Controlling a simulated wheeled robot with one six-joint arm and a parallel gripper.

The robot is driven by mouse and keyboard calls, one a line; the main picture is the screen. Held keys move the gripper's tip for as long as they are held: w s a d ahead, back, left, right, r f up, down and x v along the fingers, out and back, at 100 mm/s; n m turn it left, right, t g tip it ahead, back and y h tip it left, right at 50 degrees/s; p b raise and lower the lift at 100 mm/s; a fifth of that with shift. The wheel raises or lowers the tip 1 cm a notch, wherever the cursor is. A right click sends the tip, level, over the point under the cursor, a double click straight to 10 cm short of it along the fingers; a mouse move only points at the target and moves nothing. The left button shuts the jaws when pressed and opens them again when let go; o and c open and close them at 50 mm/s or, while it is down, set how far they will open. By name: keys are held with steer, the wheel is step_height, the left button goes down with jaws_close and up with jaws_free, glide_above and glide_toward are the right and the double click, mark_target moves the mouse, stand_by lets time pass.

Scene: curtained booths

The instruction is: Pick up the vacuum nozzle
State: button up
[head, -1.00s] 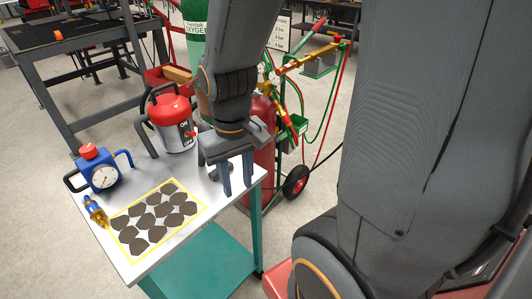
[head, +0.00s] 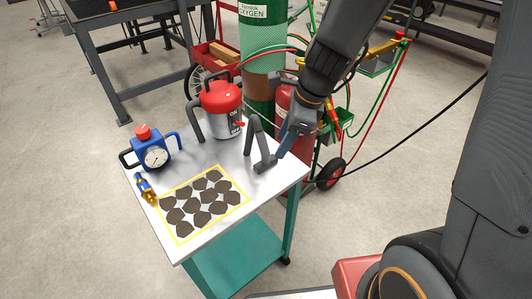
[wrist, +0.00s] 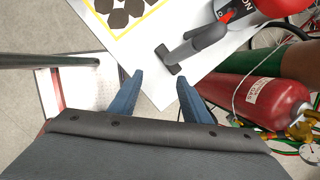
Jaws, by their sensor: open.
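The vacuum nozzle (head: 256,142) is a dark grey tube with a flat foot, near the right edge of the white tabletop, beside the red and silver vacuum (head: 222,108). In the wrist view the nozzle (wrist: 192,43) lies beyond the fingers, its foot just past the gap between them. My gripper (head: 285,150) is just right of the nozzle in the head view. In the wrist view its blue fingers (wrist: 160,76) are apart with nothing between them. The farther finger is partly hidden in the head view.
A blue gauge device (head: 153,153), a small blue and brass fitting (head: 146,188) and a yellow-framed sheet with dark pieces (head: 205,203) share the table (head: 262,190). A red gas cylinder (wrist: 270,98) stands close to the right. Hoses and a cart are behind.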

mark_target(266, 142)
steer(key=w+a+f+m, duration=0.1)
steer(key=f+m, duration=0.1)
steer(key=w+a+f+m+b, duration=0.1)
steer(key=w+a+f+m, duration=0.2)
steer(key=w+f+m, duration=0.1)
steer(key=shift+w+a+f+m+t+y, duration=0.1)
steer(key=shift+a+f+m+t+y, duration=0.2)
steer(key=shift+a+f+m, duration=0.1)
steer(key=shift+r, duration=0.1)
jaws_close()
step_height(266, 142, up, 10)
steer(key=p, duration=0.3)
steer(key=shift+p, duration=0.4)
